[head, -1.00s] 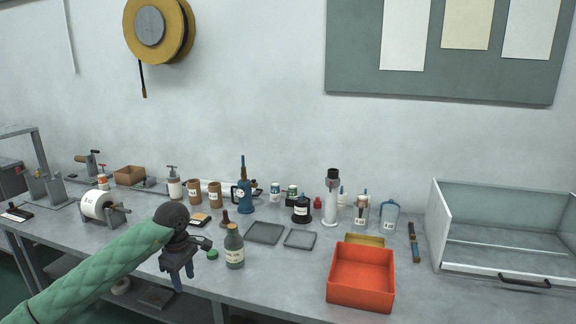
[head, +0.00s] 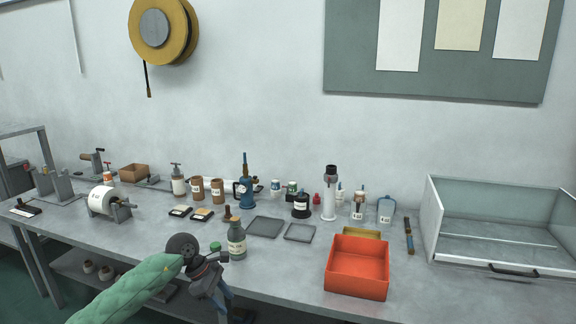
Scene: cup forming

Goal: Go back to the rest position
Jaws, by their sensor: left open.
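My left gripper (head: 222,309) hangs at the bottom of the head view, in front of the bench's front edge. Its arm, in a green quilted sleeve, comes in from the lower left. The gripper is open, and I see nothing held in it. A grey bottle (head: 236,240) with a white label stands upright on the bench (head: 290,262), just behind and above the gripper in the picture. A green cap (head: 214,246) shows beside the bottle, close to my wrist. My right gripper is not in view.
An orange box (head: 357,270) stands near the front edge. Two flat grey trays (head: 265,227) lie mid-bench. Several bottles and cups line the back. A white roll (head: 103,200) on a stand is at the left, and a clear-sided cabinet (head: 500,225) at the right.

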